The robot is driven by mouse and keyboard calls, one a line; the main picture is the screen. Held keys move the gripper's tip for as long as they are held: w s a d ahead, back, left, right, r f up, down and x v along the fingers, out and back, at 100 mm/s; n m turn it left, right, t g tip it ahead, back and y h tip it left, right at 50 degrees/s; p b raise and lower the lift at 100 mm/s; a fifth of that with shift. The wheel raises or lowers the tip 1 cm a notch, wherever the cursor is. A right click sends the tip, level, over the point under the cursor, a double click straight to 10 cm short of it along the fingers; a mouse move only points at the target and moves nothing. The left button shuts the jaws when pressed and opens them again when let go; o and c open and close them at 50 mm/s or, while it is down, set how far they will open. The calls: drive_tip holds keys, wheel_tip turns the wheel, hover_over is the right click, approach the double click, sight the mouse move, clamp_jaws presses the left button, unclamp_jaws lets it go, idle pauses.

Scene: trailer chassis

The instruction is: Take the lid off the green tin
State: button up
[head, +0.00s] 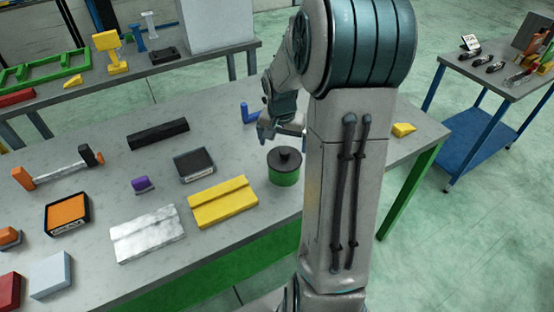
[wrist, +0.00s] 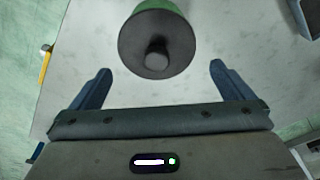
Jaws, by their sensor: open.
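The green tin (head: 284,178) stands upright on the grey workbench, just left of my arm in the head view. Its black lid (head: 284,160) with a round knob sits on top. In the wrist view the lid (wrist: 157,45) is seen from above, with its knob towards me and a strip of the green tin (wrist: 160,6) behind it. My gripper (head: 283,131) is above and behind the tin in the head view. In the wrist view my gripper (wrist: 160,80) is open, its fingers apart on either side below the lid, with nothing between them.
On the workbench (head: 110,180) lie a yellow block (head: 222,203), a marbled block (head: 147,233), a black-topped box (head: 194,164), a blue part (head: 249,113) and a hammer (head: 60,168). A yellow piece (head: 403,129) lies right of my arm. Bare tabletop surrounds the tin.

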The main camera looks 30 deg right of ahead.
sight(285, 151)
drive_tip(key=shift+d+f+p, duration=0.2)
drive_tip(key=shift+f+p, duration=0.05)
drive_tip(key=shift+f, duration=0.95)
drive_tip(key=shift+d+f+p, duration=0.2)
drive_tip(key=shift+f+p, duration=0.05)
drive_tip(key=shift+f, duration=0.9)
drive_tip(key=shift+c, duration=0.3)
drive_tip(key=c, duration=0.6)
drive_tip(key=shift+o, duration=0.2)
drive_tip(key=shift+w+r, duration=0.1)
